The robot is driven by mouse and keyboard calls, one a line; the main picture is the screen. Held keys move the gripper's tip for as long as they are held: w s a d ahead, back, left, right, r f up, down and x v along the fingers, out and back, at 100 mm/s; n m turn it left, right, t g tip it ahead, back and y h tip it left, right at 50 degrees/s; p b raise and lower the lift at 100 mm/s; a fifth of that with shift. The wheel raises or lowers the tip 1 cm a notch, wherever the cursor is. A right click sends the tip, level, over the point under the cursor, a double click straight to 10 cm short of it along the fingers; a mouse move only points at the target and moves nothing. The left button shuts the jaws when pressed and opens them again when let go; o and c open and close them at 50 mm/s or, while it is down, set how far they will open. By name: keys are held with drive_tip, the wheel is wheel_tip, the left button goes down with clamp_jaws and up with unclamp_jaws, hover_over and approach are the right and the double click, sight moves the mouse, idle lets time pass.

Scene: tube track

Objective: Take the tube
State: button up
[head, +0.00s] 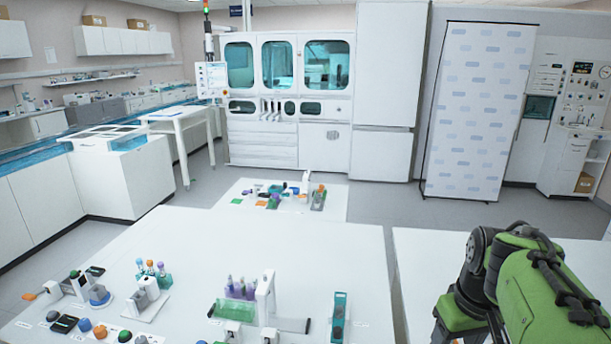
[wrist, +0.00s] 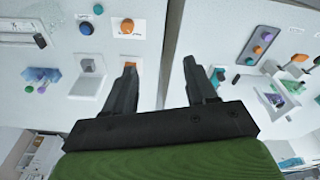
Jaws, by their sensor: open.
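Several tubes with purple tops (head: 240,288) stand upright in a rack with a green part on the near white table in the head view. A smaller group of tubes with orange and blue caps (head: 151,267) stands in a rack further left. Which one is the task's tube I cannot tell. My gripper (wrist: 160,66) is open in the wrist view, its two dark fingers apart with nothing between them. It hangs over the gap between two white tabletops. No tube shows clearly near the fingers. In the head view my green arm is at the lower right and the gripper is out of frame.
The near table (head: 320,245) has clear room at its back and middle. A teal-and-grey holder (head: 339,318) stands near its front right. In the wrist view a grey panel with coloured knobs (wrist: 250,62) lies right of the gripper, and an orange knob (wrist: 127,26) lies left.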

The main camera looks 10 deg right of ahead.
drive_tip(key=s+a+r+t, duration=0.2)
drive_tip(key=s+a, duration=0.4)
drive_tip(key=a, duration=0.3)
drive_tip(key=shift+s+a+r, duration=0.3)
drive_tip(key=shift+a+r, duration=0.1)
drive_tip(key=shift+r, duration=0.05)
drive_tip(key=s+a, duration=0.1)
drive_tip(key=s, duration=0.1)
drive_tip(key=s+a+f+t, duration=0.1)
drive_tip(key=s+a, duration=0.1)
drive_tip(key=s, duration=0.1)
drive_tip(key=s+a+f+t, duration=0.1)
drive_tip(key=s+a, duration=0.1)
drive_tip(key=shift+s, duration=0.4)
drive_tip(key=shift+c, duration=1)
drive_tip(key=shift+w, duration=0.1)
